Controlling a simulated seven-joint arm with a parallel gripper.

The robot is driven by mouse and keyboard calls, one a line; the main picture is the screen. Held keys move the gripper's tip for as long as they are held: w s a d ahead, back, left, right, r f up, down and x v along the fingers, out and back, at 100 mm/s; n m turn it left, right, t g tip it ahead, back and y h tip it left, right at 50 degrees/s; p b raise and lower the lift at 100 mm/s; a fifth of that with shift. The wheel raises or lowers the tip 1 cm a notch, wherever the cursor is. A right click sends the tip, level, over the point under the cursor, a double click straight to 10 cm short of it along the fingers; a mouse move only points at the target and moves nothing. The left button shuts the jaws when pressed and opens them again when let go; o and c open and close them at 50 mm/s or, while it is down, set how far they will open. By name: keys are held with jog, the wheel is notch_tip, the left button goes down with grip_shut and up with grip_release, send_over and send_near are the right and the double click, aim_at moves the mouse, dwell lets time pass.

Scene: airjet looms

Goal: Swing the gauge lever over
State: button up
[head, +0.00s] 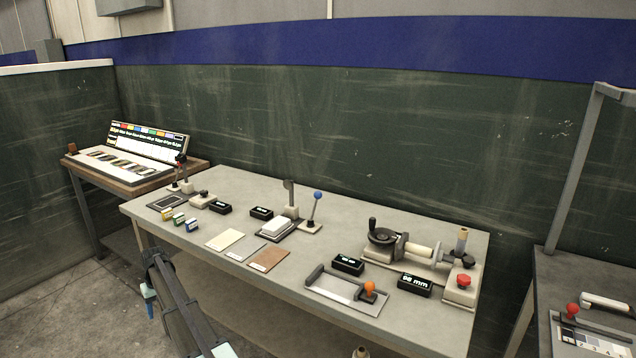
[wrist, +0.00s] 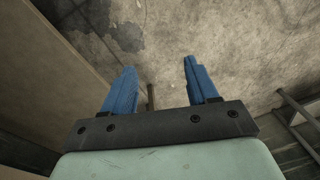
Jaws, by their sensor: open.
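A lever with a blue ball knob (head: 317,195) stands nearly upright on a small base near the middle of the grey bench (head: 400,220). Another lever with a dark red knob (head: 181,159) rises at the bench's left end. No label shows which one is the gauge lever. My gripper is open and empty in the wrist view (wrist: 158,70), with its two blue fingers apart over bare floor. In the head view one blue finger (head: 149,305) shows in front of the bench, below its top and away from both levers.
A crank device (head: 383,236) and a black display reading in mm (head: 415,285) sit at the bench's right. A plate with an orange knob (head: 369,288) lies at the front. Flat sample cards (head: 225,240) lie mid-bench. A side table (head: 590,270) stands right.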

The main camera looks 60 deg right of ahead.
jog(key=w+d+r+m+t, duration=0.1)
jog(key=w+d+r, duration=0.2)
jog(key=d+r, duration=0.65)
jog(key=w+d+r+t+h, duration=0.15)
jog(key=d+r, duration=0.45)
jog(key=r, duration=0.7)
jog(key=w+d+r+m, duration=0.1)
jog(key=w+d+r, duration=0.2)
jog(key=d+r, duration=0.6)
notch_tip(320, 180, up, 5)
jog(key=m+g, duration=0.3)
jog(key=m, duration=1)
send_over(316, 203)
jog(key=d, duration=0.2)
jog(key=shift+w+r, duration=0.15)
jog(key=shift+w, duration=0.2)
jog(key=shift+s, duration=0.25)
jog(key=shift+f, duration=4.45)
